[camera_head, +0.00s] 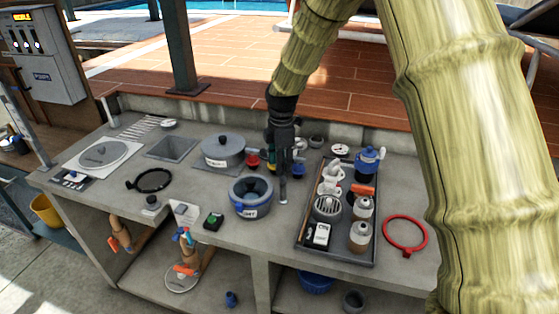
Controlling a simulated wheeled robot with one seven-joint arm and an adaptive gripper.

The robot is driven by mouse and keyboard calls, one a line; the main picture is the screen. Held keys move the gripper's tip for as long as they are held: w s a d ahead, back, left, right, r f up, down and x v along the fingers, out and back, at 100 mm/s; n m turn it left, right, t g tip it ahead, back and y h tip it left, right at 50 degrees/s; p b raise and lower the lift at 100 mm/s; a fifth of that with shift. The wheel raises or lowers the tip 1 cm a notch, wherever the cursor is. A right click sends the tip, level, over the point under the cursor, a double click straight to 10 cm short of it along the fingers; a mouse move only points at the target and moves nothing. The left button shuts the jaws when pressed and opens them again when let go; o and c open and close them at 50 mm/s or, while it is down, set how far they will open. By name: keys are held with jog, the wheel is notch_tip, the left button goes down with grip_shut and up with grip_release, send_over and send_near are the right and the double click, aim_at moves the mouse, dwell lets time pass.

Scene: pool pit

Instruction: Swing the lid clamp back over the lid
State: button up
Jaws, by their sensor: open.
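My gripper (284,180) points down over the counter, its dark fingers seen from behind and partly overlapping small items there. It is open, with nothing visible between the fingers. A grey lidded pot (222,152) with a dark knob stands to its left. A black ring with a side tab (152,181) lies flat further left. I cannot tell which part is the lid clamp, nor whether the gripper touches anything.
A dark tray (308,244) of bottles and fittings stands right of the gripper. Bare counter (228,238) shows in front.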

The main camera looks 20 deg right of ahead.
jog(key=shift+s+r, duration=0.45)
jog(key=shift+s, duration=0.2)
jog(key=shift+w+f, duration=0.6)
jog(key=shift+w, duration=0.05)
jog(key=c, duration=0.4)
jog(key=shift+w, duration=0.15)
jog(key=c, duration=0.4)
jog(key=shift+s+r, duration=0.15)
jog(key=shift+s, duration=0.05)
grip_shut()
